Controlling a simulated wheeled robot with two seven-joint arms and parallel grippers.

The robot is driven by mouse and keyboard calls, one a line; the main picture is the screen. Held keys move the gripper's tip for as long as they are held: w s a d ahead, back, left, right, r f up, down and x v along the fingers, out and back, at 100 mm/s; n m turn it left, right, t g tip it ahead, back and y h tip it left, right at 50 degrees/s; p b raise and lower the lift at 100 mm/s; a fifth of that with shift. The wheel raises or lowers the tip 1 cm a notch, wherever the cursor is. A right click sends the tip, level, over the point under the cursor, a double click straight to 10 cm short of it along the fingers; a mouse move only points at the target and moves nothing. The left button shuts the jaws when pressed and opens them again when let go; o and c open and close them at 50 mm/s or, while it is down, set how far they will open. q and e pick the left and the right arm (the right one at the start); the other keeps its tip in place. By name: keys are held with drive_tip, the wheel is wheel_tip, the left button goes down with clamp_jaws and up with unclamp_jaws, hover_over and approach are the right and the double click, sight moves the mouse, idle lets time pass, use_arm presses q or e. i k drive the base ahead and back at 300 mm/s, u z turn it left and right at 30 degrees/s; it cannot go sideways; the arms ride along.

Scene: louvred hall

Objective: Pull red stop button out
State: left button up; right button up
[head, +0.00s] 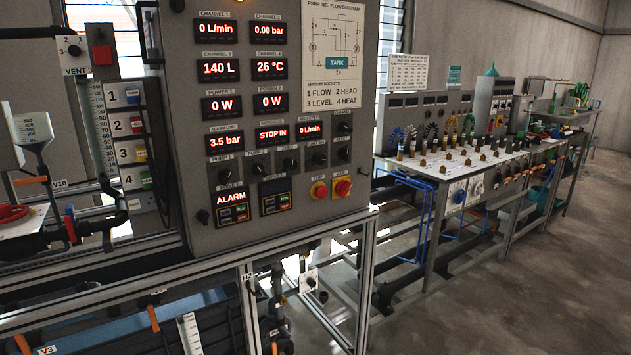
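A grey control panel (222,120) stands at the centre left. Neither of my grippers shows in the head view, and nothing touches the two controls.
An "ALARM" display (231,199) is lit at the panel's lower left. Metal frame rails (180,262) run below the panel. A bench (470,165) with several instruments stands at the right. The concrete floor (540,290) at the lower right is clear.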

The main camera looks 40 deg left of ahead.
sight(322, 191)
drive_tip(key=u, duration=1.1)
drive_tip(key=i, duration=1.1)
drive_tip(key=u, duration=1.15)
